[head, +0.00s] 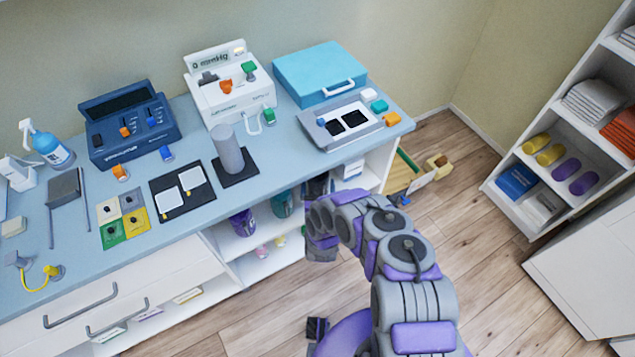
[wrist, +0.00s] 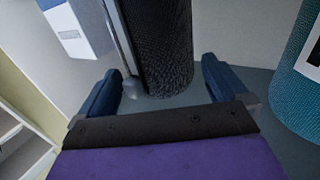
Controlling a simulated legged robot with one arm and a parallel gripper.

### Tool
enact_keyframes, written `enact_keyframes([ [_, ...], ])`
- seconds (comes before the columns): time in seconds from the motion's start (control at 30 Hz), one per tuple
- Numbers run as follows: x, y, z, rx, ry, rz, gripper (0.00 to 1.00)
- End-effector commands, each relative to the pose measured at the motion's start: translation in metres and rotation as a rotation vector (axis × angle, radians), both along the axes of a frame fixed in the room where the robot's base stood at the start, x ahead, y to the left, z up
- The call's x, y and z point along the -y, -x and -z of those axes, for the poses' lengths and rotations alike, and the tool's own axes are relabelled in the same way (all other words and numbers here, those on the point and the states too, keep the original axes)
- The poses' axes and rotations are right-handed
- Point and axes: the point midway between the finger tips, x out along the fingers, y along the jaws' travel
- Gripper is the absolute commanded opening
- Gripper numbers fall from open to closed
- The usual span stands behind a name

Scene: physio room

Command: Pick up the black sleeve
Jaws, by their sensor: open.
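The black sleeve (wrist: 157,45) is a dark, textured upright cylinder in the upper middle of the wrist view. Its top is cut off by the frame edge, and its lower end meets a grey-blue surface. My gripper (wrist: 163,88) is open, with one dark blue finger on each side of the sleeve's lower end in the picture. Gaps show between the fingers and the sleeve, and nothing is held. In the head view my arm reaches to the shelf under the counter. A dark shape there is partly hidden, and I cannot tell sleeve from gripper.
A teal sleeve (wrist: 300,75) with a white-edged label stands close on the right in the wrist view. A white box (wrist: 75,30) is at upper left. In the head view a purple sleeve (head: 242,223) shares the shelf under the blue counter (head: 225,203). Wooden floor is clear at right.

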Motion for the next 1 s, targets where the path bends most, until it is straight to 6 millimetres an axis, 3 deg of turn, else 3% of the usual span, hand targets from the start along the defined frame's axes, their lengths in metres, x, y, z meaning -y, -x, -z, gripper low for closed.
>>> enact_keyframes([
  [0.23,-0.003,-0.035,-0.002,0.003,0.000,0.003,1.00],
  [0.5,-0.005,-0.039,-0.002,0.000,0.002,0.000,0.99],
  [1.0,-0.004,-0.039,-0.003,0.001,0.001,0.001,0.53],
])
